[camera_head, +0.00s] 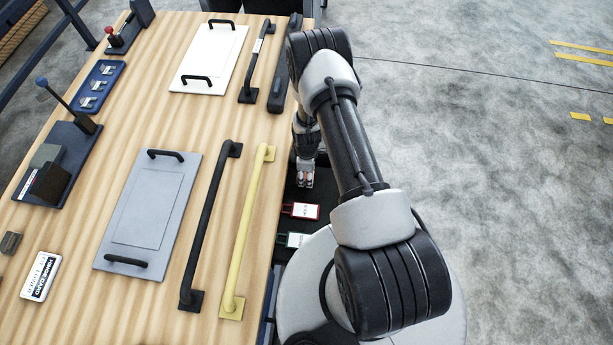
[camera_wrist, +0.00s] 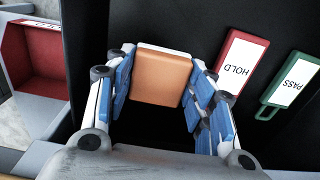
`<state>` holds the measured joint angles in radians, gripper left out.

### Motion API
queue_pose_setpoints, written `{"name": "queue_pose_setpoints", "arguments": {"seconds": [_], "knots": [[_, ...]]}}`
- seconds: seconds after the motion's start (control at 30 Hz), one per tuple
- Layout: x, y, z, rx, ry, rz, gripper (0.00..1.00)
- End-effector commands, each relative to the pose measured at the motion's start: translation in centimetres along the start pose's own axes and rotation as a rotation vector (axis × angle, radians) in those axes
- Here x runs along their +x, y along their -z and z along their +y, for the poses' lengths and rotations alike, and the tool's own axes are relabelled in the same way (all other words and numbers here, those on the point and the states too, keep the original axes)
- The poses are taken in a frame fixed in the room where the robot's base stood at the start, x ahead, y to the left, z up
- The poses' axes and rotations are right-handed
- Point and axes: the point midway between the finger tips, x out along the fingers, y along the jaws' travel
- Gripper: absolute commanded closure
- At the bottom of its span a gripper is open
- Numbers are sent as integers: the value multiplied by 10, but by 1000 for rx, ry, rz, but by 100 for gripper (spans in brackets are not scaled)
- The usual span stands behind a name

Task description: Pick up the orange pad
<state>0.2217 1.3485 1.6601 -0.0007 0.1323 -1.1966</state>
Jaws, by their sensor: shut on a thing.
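The orange pad (camera_wrist: 160,77) shows in the wrist view between the two blue-lined fingers of my gripper (camera_wrist: 160,88). The fingers press on its left and right sides. Beneath it is a black surface (camera_wrist: 195,20); I cannot tell whether the pad touches it or is lifted. In the head view my gripper (camera_head: 305,178) is low beside the table's right edge, with a small bit of orange at its tip.
A red HOLD tag (camera_wrist: 236,65) and a green PASS tag (camera_wrist: 290,86) lie right of the gripper in the wrist view. A red bin (camera_wrist: 35,55) is at left. The wooden table (camera_head: 80,215) carries yellow (camera_head: 247,230) and black (camera_head: 210,225) handle bars.

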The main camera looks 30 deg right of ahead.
Motion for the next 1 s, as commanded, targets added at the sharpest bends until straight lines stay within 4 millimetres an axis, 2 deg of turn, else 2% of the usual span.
{"name": "queue_pose_setpoints", "arguments": {"seconds": [0.03,0.3,0.5,0.7,0.87,1.0], "knots": [[-16,1,1,0,-3,1,79],[-89,1,1,0,-4,1,79],[-132,0,1,0,-2,1,79],[-152,0,0,0,0,0,79],[-158,1,0,6,0,0,79],[-173,10,0,80,-3,2,79]]}}
